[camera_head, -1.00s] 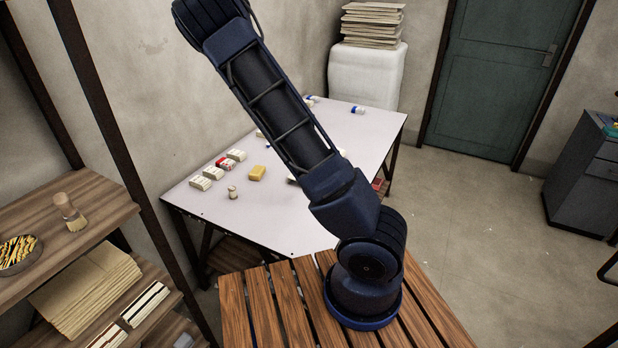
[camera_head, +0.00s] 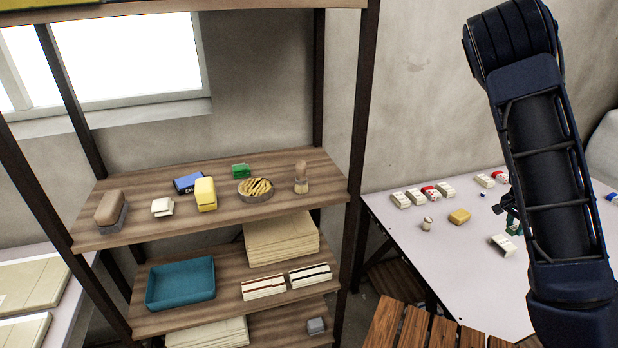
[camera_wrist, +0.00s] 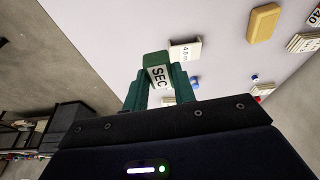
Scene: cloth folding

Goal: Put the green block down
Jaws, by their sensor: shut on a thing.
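My gripper (camera_wrist: 158,82) shows its two green fingers in the wrist view. They are shut on a green block (camera_wrist: 155,59) with a white label reading "SEC". The block is held over the pale table (camera_wrist: 112,22); I cannot tell its exact height. In the head view my gripper (camera_head: 511,213) is small and partly hidden behind my arm, above the same table (camera_head: 465,275). Another green item (camera_head: 240,170) lies at the back of the shelf's top board.
The wooden shelf (camera_head: 225,222) at left holds a brush (camera_head: 301,178), a round dish (camera_head: 255,190), a yellow block (camera_head: 205,194) and a blue box (camera_head: 188,182). On the table are several small boxes (camera_head: 401,200), a yellow sponge-like block (camera_head: 459,216) and a white box (camera_head: 503,245).

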